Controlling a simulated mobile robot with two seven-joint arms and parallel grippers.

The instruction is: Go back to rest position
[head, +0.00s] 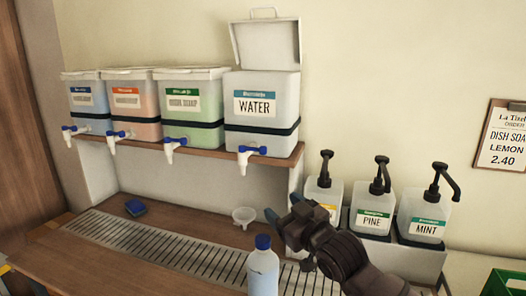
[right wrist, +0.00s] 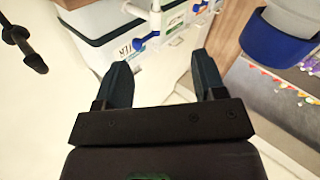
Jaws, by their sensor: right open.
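My right gripper (head: 284,207) comes in from the lower right in the head view, in front of the pump bottles. It is open, with its dark teal fingertips apart. In the right wrist view its two fingers (right wrist: 161,78) stand apart with nothing between them. A white bottle with a blue cap (head: 262,272) stands at the front of the counter, just below and left of the gripper in the picture, apart from its fingers. My left gripper is not in view.
Several detergent drums stand on a shelf; the WATER drum (head: 260,104) has its lid raised. Pump bottles, including PINE (head: 371,207) and MINT (head: 424,216), stand behind my right arm.

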